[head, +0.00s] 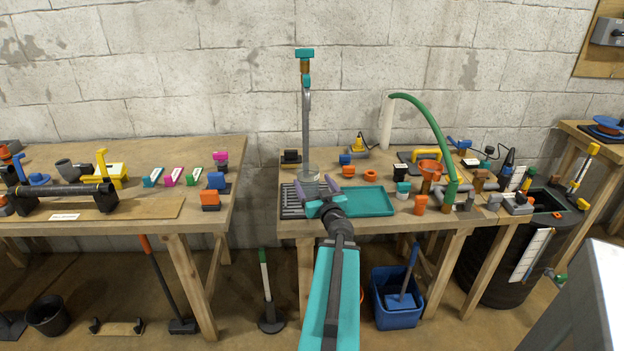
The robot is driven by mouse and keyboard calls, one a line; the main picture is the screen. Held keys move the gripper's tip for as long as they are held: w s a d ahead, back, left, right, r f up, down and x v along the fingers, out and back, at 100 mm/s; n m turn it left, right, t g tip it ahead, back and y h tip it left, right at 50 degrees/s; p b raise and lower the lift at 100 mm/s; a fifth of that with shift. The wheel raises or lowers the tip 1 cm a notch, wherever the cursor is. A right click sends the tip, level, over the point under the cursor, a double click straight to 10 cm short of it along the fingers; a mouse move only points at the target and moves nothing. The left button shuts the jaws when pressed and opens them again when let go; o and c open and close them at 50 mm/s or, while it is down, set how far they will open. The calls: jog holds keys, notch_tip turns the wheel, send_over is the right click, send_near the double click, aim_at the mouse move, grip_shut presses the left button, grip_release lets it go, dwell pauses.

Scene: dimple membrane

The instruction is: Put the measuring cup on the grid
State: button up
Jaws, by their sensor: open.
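A clear measuring cup (309,171) stands upright below the tall grey tap pipe with teal fittings (305,80). The dark slatted grid (290,203) lies at the left of the right-hand bench. The cup appears to be at the grid's back part, but its base is hidden by my gripper, so I cannot tell whether it touches the slats. My gripper (313,182) is open just in front of the cup, with one purple-grey finger to each side of its lower part. Whether the fingers touch the cup is not clear.
A teal tray (375,203) adjoins the grid on the right. Orange and blue blocks, an orange ring (370,175) and a green hose (425,115) stand behind and right. A gap separates this bench from the left bench (140,212).

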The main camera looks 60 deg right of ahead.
jog(key=shift+s+a+r+p, duration=0.15)
jog(key=shift+s+a+p, duration=0.25)
jog(key=shift+p, duration=1.05)
jog(key=shift+s+a+p, duration=0.15)
jog(key=shift+s+p, duration=0.15)
jog(key=shift+p, duration=0.65)
jog(key=shift+s+a+p, duration=0.2)
jog(key=shift+p, duration=0.45)
jog(key=shift+s+a, duration=0.1)
